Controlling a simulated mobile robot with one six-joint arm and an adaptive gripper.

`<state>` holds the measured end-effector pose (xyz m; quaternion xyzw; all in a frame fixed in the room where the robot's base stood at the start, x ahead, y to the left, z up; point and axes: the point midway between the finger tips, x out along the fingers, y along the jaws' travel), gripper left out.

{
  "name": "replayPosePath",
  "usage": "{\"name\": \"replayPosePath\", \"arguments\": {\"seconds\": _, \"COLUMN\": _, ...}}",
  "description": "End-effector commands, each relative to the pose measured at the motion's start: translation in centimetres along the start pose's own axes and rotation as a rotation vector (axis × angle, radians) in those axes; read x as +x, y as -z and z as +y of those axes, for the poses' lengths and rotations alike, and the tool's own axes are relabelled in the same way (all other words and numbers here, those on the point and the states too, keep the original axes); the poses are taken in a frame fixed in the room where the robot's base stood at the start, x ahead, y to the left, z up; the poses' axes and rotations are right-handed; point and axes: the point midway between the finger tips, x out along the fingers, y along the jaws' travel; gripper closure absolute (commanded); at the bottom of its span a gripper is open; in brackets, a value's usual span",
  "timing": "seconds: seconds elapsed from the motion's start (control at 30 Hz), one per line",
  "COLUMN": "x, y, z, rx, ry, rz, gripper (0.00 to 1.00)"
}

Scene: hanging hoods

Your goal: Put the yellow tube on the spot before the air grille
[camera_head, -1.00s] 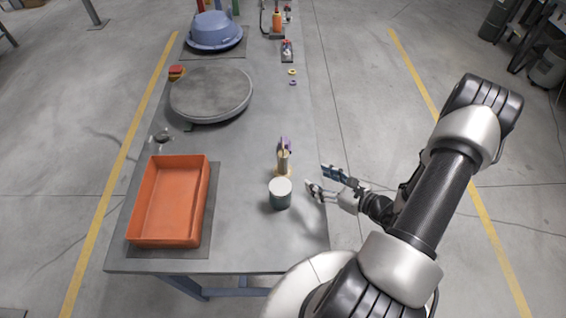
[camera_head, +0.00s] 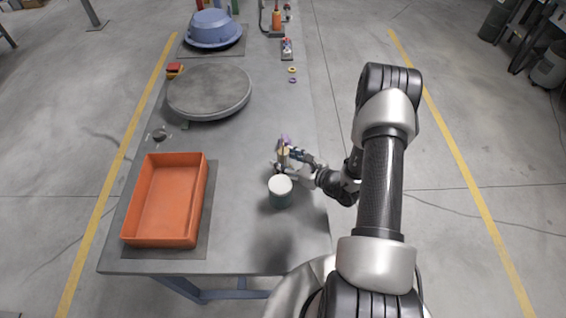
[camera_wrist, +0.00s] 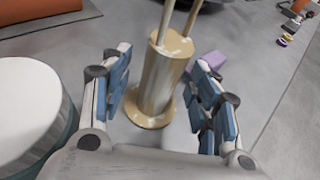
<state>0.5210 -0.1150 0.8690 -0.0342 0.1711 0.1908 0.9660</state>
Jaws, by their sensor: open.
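A pale yellow tube (camera_wrist: 163,80) with a wide round foot stands upright on the table, with two thin rods rising from its top in the wrist view. In the head view the tube (camera_head: 283,155) is partly hidden by my gripper (camera_head: 287,163). My gripper (camera_wrist: 163,68) is open, with one blue-padded finger on each side of the tube. Gaps show between the fingers and the tube. I cannot make out the air grille or the spot before it.
A white-topped dark canister (camera_head: 280,190) stands close beside the tube, near my gripper. A purple item (camera_wrist: 207,62) is just behind the tube. An orange tray (camera_head: 165,200), a grey round disc (camera_head: 210,92) and a blue hood-like bowl (camera_head: 213,30) occupy the table's left side.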

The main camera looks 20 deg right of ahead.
Motion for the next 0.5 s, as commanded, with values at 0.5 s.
{"name": "replayPosePath", "arguments": {"seconds": 0.5, "x": 1.70, "y": 0.00, "z": -0.04, "rx": 0.001, "ry": 0.001, "rz": 0.000, "gripper": 0.53}}
